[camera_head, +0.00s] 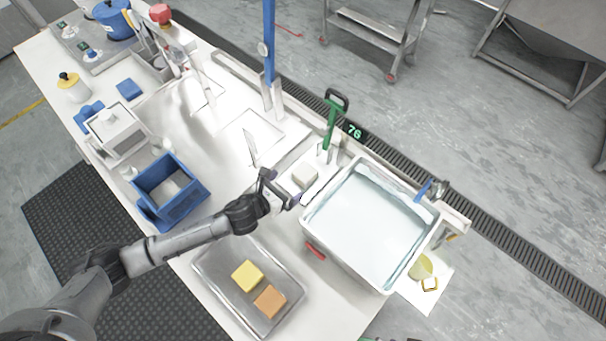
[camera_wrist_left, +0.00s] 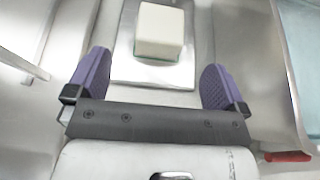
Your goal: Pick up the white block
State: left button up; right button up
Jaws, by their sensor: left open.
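The white block (camera_head: 305,176) sits on a small flat metal plate beside the left wall of the water-filled tub in the head view. In the left wrist view the white block (camera_wrist_left: 160,31) lies ahead of the fingers, near the top centre, on the shiny plate (camera_wrist_left: 124,68). My left gripper (camera_head: 282,190) is open and empty, just short of the block on its near left side. Its two purple fingertips (camera_wrist_left: 155,80) stand wide apart, with the block's line between them. The right gripper does not show.
The white tub (camera_head: 309,225) of water stands close on the right, with a red piece at its lower left. A green-handled tool (camera_head: 331,125) stands behind the block. A metal tray (camera_head: 216,281) with yellow and orange blocks lies in front. A blue bin (camera_head: 155,207) is at left.

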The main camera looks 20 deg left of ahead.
aim_at(305, 171)
pick_arm(q)
jog(key=x, duration=0.4)
jog(key=shift+r+b+x, duration=0.2)
jog(key=shift+b+x, duration=0.15)
jog(key=shift+x, duration=1)
jog(key=shift+r+b+x, duration=0.15)
jog(key=shift+b+x, duration=0.15)
jog(key=shift+x, duration=1.05)
jog(key=shift+w, duration=0.15)
jog(key=shift+c, duration=0.4)
jog(key=c, duration=1.1)
